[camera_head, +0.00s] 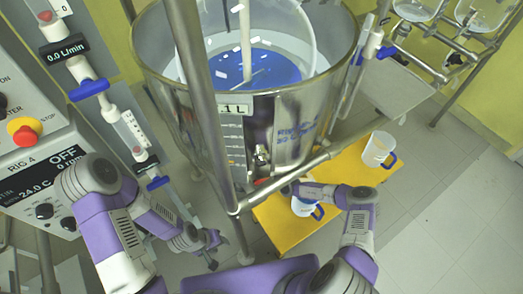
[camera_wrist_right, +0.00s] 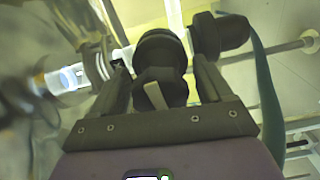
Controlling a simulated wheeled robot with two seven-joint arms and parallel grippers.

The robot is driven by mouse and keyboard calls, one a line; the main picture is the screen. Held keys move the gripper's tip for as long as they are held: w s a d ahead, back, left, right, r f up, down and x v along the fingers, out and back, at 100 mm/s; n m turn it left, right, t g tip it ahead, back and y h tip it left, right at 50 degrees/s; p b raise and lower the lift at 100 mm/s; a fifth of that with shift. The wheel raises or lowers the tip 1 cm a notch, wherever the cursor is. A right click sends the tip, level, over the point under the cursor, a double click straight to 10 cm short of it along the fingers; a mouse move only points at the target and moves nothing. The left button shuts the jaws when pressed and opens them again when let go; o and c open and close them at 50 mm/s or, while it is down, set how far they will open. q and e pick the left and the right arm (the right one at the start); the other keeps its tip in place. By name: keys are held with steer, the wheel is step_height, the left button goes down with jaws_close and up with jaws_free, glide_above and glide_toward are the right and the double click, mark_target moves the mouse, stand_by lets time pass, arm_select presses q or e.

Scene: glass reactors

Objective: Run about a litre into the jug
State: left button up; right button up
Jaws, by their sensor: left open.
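A steel vessel (camera_head: 172,95) holds blue liquid (camera_head: 262,68). A drain valve (camera_head: 261,156) sits low on its front. One white jug (camera_head: 303,208) with a blue handle stands below the valve, partly hidden by my right arm. A second such jug (camera_head: 376,148) stands farther right. My right gripper (camera_head: 291,187) is beside the valve above the near jug. In the right wrist view, its fingers (camera_wrist_right: 160,85) lie either side of a dark valve part (camera_wrist_right: 160,52); whether they touch it is unclear. My left gripper (camera_head: 210,250) is open and empty, left of the yellow platform.
Both jugs are on a yellow platform (camera_head: 285,232). A steel frame post (camera_head: 200,90) and rail (camera_head: 285,180) stand in front of the vessel. A control panel (camera_head: 35,150) with a red stop button and flow tubes is at left. The floor (camera_head: 455,200) at right is clear.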

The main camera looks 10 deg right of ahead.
steer(key=p+v, duration=0.2)
steer(key=v, duration=0.5)
steer(key=shift+s+p, duration=0.25)
steer(key=shift+p, duration=0.1)
steer(key=shift+d, duration=0.1)
